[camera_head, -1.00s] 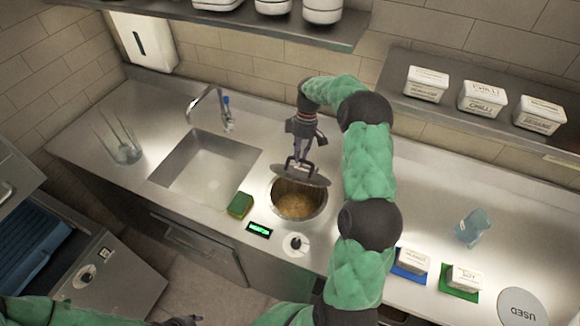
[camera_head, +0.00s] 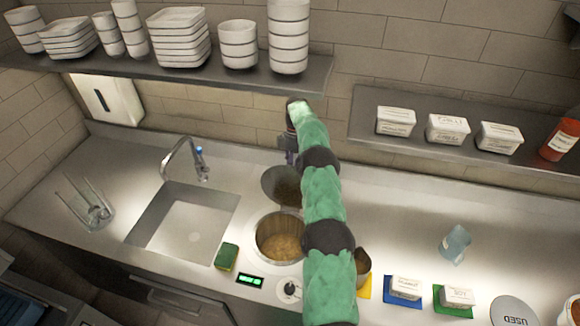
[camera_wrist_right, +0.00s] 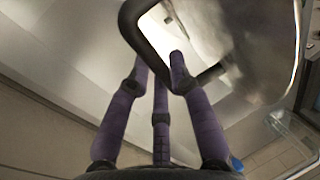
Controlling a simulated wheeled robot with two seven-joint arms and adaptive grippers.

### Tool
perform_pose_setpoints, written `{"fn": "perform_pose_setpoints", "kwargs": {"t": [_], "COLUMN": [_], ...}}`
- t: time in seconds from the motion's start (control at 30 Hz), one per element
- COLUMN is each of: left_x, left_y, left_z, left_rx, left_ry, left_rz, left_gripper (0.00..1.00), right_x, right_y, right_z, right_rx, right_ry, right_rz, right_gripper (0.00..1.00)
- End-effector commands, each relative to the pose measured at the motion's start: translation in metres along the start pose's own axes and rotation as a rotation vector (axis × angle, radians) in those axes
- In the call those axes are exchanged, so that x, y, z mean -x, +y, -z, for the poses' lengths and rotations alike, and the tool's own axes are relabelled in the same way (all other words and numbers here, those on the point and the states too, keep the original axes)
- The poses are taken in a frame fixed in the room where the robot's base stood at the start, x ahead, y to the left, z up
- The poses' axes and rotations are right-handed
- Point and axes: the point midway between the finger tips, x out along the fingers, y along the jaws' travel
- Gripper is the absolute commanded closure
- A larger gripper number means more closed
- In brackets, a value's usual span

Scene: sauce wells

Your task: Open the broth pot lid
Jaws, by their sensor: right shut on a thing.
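The broth pot (camera_head: 262,252) is a round metal well sunk in the counter, with brown broth visible inside. Its dark round lid (camera_head: 281,186) is tilted steeply up behind the opening, which is uncovered. I cannot tell whether the lid's lower edge touches the rim. My right gripper (camera_head: 289,150) is behind the lid, partly hidden by my arm. In the right wrist view its purple fingers (camera_wrist_right: 160,62) are shut on the lid's dark loop handle (camera_wrist_right: 133,30), with the shiny lid (camera_wrist_right: 250,45) beyond. My left gripper is not in view.
A sink (camera_head: 185,225) with a faucet (camera_head: 183,155) lies left of the pot. A green sponge (camera_head: 227,257), a lit display (camera_head: 250,281) and a knob (camera_head: 289,290) sit near the front. Shelves with bowls (camera_head: 238,45) and labelled tubs (camera_head: 447,129) overhang the back.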

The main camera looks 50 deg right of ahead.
Motion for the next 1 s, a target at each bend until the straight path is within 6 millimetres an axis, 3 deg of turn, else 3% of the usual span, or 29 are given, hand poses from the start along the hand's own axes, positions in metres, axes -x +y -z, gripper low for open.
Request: {"fn": "perform_pose_setpoints", "kwargs": {"t": [0.03,0.7,0.73,0.8,1.0], "left_x": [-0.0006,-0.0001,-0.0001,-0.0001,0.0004], "left_y": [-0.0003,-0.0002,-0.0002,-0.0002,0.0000], "left_z": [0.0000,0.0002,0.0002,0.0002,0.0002], "left_rx": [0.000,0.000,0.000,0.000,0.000], "left_ry": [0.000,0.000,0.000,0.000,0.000], "left_rz": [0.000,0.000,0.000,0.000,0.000], "left_gripper": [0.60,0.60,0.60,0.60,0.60], "right_x": [-0.0213,-0.0234,-0.0234,-0.0226,-0.0172], "right_y": [-0.0009,0.0037,0.0037,0.0039,0.0046], "right_z": [-0.0020,-0.0019,-0.0018,-0.0017,-0.0003], "right_rx": [-0.002,-0.002,-0.002,-0.001,0.001], "right_ry": [-0.016,-0.017,-0.017,-0.016,-0.011], "right_rz": [0.034,0.038,0.038,0.036,0.027], "right_gripper": [1.00,1.00,0.73,0.54,0.54]}}
